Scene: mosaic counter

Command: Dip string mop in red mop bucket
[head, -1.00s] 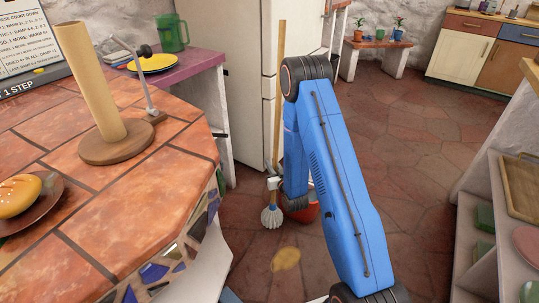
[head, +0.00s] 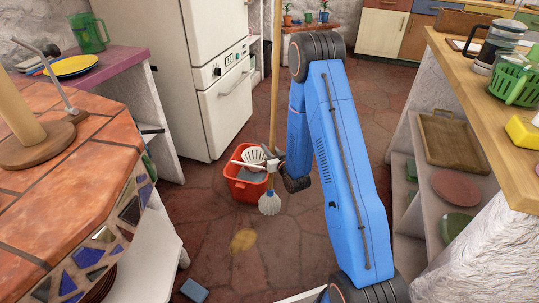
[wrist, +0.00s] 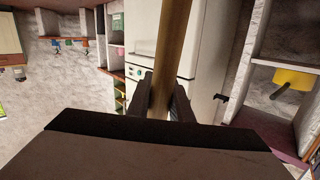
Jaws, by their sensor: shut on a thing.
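The string mop (head: 269,204) has a pale grey strand head and a long wooden handle. In the head view it hangs upright, its head in front of and to the right of the bucket, apart from the bucket's inside. The red mop bucket (head: 246,187) stands on the floor with greyish contents and a white wringer basket at its back rim. My gripper (head: 274,163) is beside the mop just above its head, partly hidden by my blue arm. In the wrist view my gripper (wrist: 162,98) is shut on the wooden handle (wrist: 172,45).
A white fridge (head: 205,75) stands behind the bucket on the left. A tiled counter (head: 75,150) is at left, and a wooden counter with shelves (head: 460,80) is at right. A blue sponge-like block (head: 194,290) and a yellow patch (head: 243,240) are on the floor.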

